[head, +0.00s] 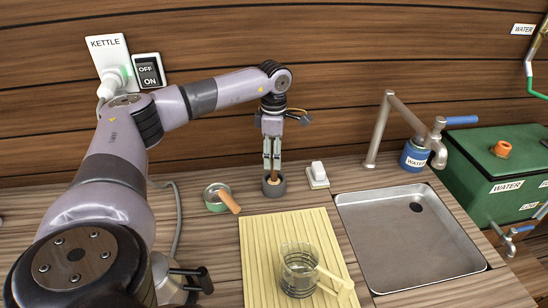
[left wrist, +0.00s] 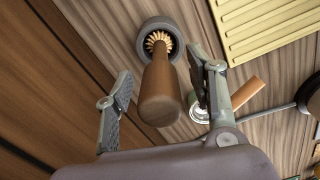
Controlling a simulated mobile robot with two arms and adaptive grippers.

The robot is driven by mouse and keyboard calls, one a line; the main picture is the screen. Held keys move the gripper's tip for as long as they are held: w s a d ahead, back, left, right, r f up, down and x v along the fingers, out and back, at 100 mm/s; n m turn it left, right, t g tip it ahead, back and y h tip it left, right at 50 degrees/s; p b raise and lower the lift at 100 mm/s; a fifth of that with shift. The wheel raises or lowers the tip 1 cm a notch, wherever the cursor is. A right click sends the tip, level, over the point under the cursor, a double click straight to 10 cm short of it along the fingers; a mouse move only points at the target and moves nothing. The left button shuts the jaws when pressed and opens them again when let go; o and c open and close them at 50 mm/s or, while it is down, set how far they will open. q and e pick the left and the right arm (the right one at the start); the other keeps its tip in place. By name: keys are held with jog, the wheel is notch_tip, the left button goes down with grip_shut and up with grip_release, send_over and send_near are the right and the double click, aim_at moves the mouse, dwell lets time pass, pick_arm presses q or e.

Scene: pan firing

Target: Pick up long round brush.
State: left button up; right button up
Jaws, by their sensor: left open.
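The long round brush (left wrist: 158,92) has a thick brown handle and a ring of pale bristles. It stands bristles down in a small dark grey round holder (head: 274,188), which also shows in the left wrist view (left wrist: 144,34). My left gripper (head: 272,165) points down just above the holder. In the left wrist view its two open fingers (left wrist: 160,72) stand on either side of the brush handle, with gaps visible on both sides. In the head view the fingers mostly hide the handle. My right gripper is in neither view.
A small round bowl (head: 211,190) with a brown-handled tool (head: 229,202) in it stands left of the holder. A white block (head: 318,174) stands close on its right. A yellow slatted mat (head: 262,262) carries a glass vessel (head: 299,264). A metal sink (head: 400,262) lies farther right.

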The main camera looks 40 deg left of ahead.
pick_arm(q)
jog(key=shift+f, duration=0.1)
jog(key=shift+c, duration=0.2)
grip_shut()
dwell(0.4)
